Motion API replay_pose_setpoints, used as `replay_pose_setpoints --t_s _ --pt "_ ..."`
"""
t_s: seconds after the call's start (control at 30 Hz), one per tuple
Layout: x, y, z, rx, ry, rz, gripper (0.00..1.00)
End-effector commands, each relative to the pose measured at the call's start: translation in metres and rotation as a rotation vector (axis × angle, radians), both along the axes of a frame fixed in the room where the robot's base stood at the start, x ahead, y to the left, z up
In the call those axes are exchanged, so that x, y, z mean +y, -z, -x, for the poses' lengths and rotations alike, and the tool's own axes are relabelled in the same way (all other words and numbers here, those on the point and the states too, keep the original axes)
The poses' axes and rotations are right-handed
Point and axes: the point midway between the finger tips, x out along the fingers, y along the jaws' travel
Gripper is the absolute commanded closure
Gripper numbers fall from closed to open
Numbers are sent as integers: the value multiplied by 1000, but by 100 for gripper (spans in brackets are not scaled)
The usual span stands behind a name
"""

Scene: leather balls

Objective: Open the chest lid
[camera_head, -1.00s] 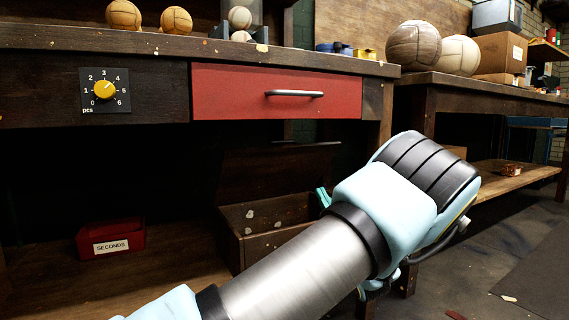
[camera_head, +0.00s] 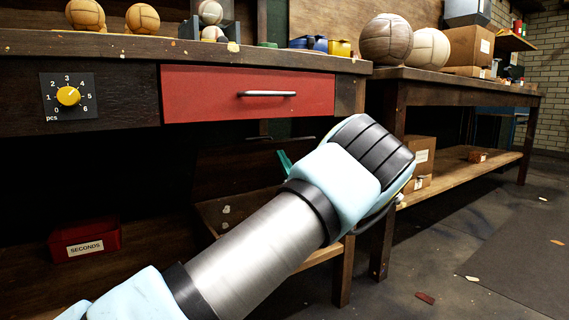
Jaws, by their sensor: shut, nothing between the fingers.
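The dark wooden chest (camera_head: 207,215) stands on the low shelf under the workbench, largely hidden behind my arm. Its lid (camera_head: 228,172) looks raised at the back, with its dark inner face showing above the box; its exact angle is hard to tell in the shadow. My gripper (camera_head: 284,160) is shut and empty; only a small teal part of it shows past my wrist, in front of the lid's right part. Whether it touches the lid cannot be seen.
A red drawer (camera_head: 248,93) with a metal handle sits above the chest. A red "SECONDS" bin (camera_head: 84,240) stands left on the shelf. A yellow dial (camera_head: 68,96) is on the bench front. Leather balls (camera_head: 386,40) lie on the right table. Open floor (camera_head: 420,270) lies at right.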

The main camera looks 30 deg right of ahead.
Motion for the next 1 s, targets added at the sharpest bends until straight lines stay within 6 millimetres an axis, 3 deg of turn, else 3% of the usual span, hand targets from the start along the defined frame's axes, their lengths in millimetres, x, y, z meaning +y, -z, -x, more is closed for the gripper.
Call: replay_pose_setpoints --t_s 0.03,0.5,0.8,1.0 --pt "12 -21 -16 -38 -15 19 100" --pt "11 -23 -18 -19 -16 15 100" --pt "15 -56 -46 128 -21 27 100" --pt "16 -64 -62 209 -20 32 100"
